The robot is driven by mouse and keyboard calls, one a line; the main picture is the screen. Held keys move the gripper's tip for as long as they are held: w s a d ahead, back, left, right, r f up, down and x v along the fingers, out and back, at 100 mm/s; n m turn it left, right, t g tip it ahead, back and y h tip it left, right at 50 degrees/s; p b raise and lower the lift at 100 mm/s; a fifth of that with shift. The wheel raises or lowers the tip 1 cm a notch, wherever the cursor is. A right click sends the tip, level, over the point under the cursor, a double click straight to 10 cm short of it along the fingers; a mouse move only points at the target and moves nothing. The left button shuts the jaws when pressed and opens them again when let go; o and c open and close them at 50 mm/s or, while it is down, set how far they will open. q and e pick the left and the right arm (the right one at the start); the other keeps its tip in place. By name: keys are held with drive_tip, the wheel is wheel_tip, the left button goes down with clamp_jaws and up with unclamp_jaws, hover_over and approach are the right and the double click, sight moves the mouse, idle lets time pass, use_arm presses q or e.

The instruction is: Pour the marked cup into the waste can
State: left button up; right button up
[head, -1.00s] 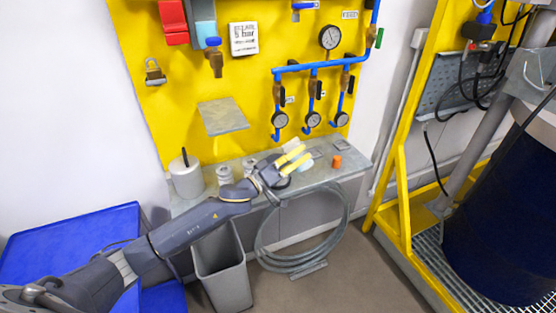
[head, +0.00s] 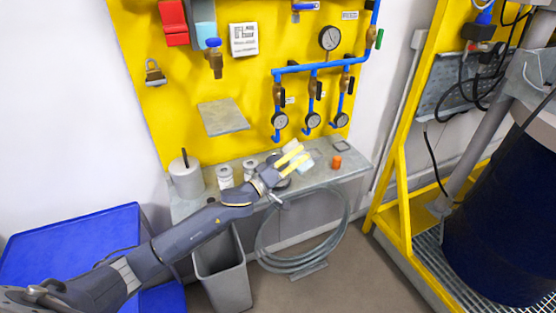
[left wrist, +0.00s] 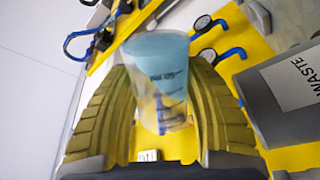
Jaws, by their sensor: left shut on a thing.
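The marked cup (left wrist: 160,85) is clear, with dark printed marks and a blue-green content or tint toward its wide end. It sits between the two yellow fingers of my left gripper (left wrist: 160,115) in the left wrist view, and they are shut on it. In the head view my left gripper (head: 291,159) is over the grey shelf, with the cup (head: 306,161) partly hidden by the fingers. I cannot tell the cup's exact tilt. The grey waste can (head: 224,283) stands below the shelf, left of the gripper; its WASTE label (left wrist: 304,79) shows at the right in the left wrist view. My right gripper is not in view.
The grey shelf (head: 345,172) holds a white canister (head: 186,182), pale jars (head: 225,176) and an orange piece (head: 337,162). A hose coil (head: 346,225) hangs below. Blue pipes and gauges (head: 312,121) are on the yellow panel behind. A blue surface (head: 70,240) is at left.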

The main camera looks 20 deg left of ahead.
use_arm(q)
drive_tip(key=shift+r+n, duration=0.45)
drive_tip(key=shift+n, duration=0.45)
drive_tip(key=shift+a+f+n+t+y+b, duration=0.1)
drive_tip(key=shift+f+n+t+y+b, duration=0.15)
drive_tip(key=shift+n, duration=0.25)
drive_tip(key=shift+f+n+t+y+b, duration=0.1)
drive_tip(key=shift+n+y+b, duration=0.2)
drive_tip(key=shift+n, duration=0.2)
drive_tip(key=shift+w+a+r+n+t, duration=0.15)
drive_tip(key=shift+w+a+r+n, duration=0.15)
drive_tip(key=shift+n, duration=0.3)
drive_tip(key=shift+w+a+r+n+t, duration=0.15)
drive_tip(key=shift+a+n, duration=0.2)
drive_tip(key=shift+n, duration=0.25)
idle(0.7)
drive_tip(key=shift+a+r+n+y+b, duration=0.1)
drive_tip(key=shift+r+n+y+b, duration=0.15)
drive_tip(key=shift+n, duration=0.2)
drive_tip(key=shift+a+r+n+y+b, duration=0.15)
drive_tip(key=shift+n+y, duration=0.15)
drive_tip(key=shift+n, duration=0.15)
idle(0.5)
drive_tip(key=shift+f+n, duration=0.2)
drive_tip(key=shift+n, duration=0.3)
